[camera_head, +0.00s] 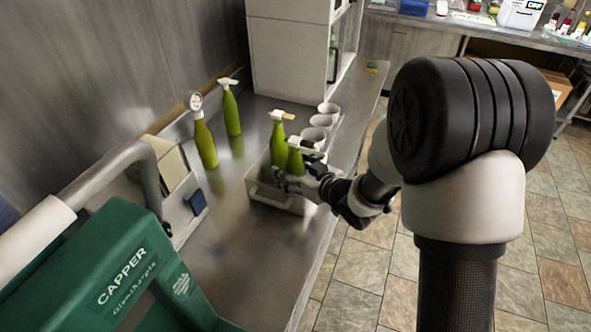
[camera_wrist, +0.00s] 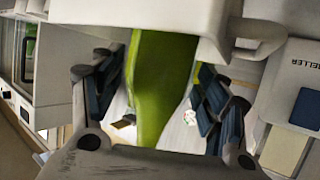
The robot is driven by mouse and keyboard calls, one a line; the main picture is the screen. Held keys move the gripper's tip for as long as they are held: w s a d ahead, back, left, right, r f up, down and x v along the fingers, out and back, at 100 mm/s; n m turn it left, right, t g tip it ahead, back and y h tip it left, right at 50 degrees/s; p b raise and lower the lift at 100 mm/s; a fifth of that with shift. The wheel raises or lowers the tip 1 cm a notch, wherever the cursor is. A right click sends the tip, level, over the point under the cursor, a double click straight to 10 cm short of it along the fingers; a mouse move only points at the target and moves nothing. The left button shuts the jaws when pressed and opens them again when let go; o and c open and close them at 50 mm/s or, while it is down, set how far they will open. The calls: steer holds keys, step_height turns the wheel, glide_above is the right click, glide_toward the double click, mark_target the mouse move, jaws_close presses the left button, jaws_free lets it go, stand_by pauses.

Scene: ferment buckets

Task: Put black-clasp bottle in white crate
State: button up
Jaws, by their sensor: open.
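The black-clasp bottle (camera_head: 295,160) is green and stands upright in the white crate (camera_head: 268,197), at its right part in the head view. Its dark clasp shows at the top, and my gripper hides part of its lower body. My gripper (camera_head: 290,183) is at the crate's near right side, beside this bottle. In the wrist view, a green bottle (camera_wrist: 163,80) lies between the spread fingers of my gripper (camera_wrist: 160,88), with gaps on both sides. The pale crate wall (camera_wrist: 125,14) covers the bottle's far end there.
Another green bottle (camera_head: 278,142) with a tan-and-white clasp stands in the crate. Two more bottles, one with a round gauge (camera_head: 205,145) and one with a pale clasp (camera_head: 231,112), stand behind it. A green capper (camera_head: 125,265) occupies the near left.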

steer(key=s+d+r+m+g+h+p, duration=0.15)
steer(key=s+d+r+h, duration=0.25)
steer(key=s+d+r, duration=0.45)
steer(key=s+d+r+m+h+p, duration=0.1)
steer(key=s+d+r+m+h, duration=0.35)
steer(key=d, duration=0.65)
steer(key=s+a+r+g, duration=0.1)
steer(key=s+g, duration=0.1)
steer(key=s, duration=0.8)
steer(key=s+a+r+m+g, duration=0.1)
steer(key=s+r+g, duration=0.1)
steer(key=s, duration=0.9)
steer(key=shift+a+r+g+y, duration=0.15)
steer(key=shift+a+g+y, duration=0.2)
steer(key=shift+a, duration=0.05)
steer(key=shift+w, duration=0.1)
